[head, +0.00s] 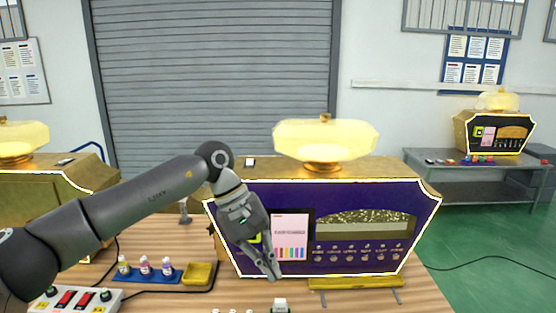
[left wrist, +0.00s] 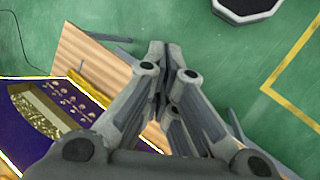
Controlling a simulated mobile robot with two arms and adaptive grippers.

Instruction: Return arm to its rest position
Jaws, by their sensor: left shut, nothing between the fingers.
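My left arm (head: 125,210) reaches in from the left in the head view. Its gripper (head: 273,277) points down in front of the purple and gold perfume machine (head: 365,200). The fingers are shut and hold nothing. In the left wrist view the shut fingertips (left wrist: 162,50) show above the table edge and green floor, with part of the machine (left wrist: 45,115) at the left. The gripper hides part of the machine's left front beside its screen (head: 290,237). I cannot tell whether it touches the machine. My right gripper is in neither view.
A blue tray (head: 149,274) with small bottles and a yellow tray (head: 199,275) stand left of the gripper. A button box (head: 75,299) is at the front left. A yellow shelf (head: 356,283) juts from the machine's front. A small white-topped item (head: 280,304) is below the gripper.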

